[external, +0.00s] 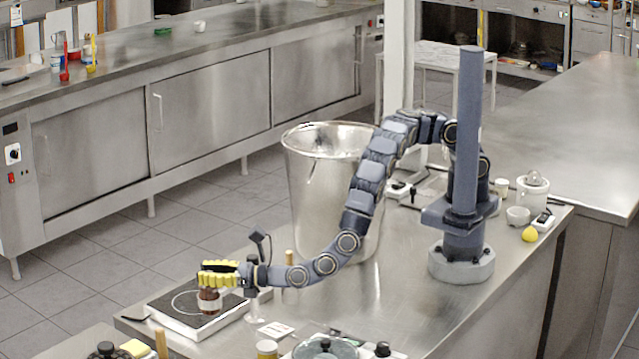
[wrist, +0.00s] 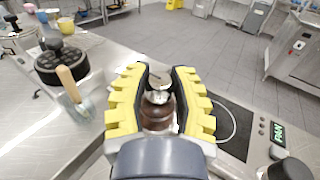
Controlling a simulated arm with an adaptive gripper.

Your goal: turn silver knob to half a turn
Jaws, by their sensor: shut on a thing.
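My gripper (external: 218,272) has yellow ribbed fingers and reaches over the black hotplate (external: 181,321) at the front left of the counter. In the wrist view the fingers (wrist: 159,92) stand on both sides of a small brown jar-like thing (wrist: 157,121) with a silvery top (wrist: 160,98), and they are shut on it. In the external view the brown thing with a pale band (external: 209,302) is upright below the fingers, over the hotplate. The silvery top seems to be the silver knob, but the fingers partly hide it. I cannot tell how far it is turned.
A large steel pot (external: 310,190) stands behind my arm. A black lidded pot (wrist: 68,68) and a wooden-handled tool (wrist: 72,88) stand left of the fingers in the wrist view. A black knob and a small display (wrist: 278,134) are at right.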

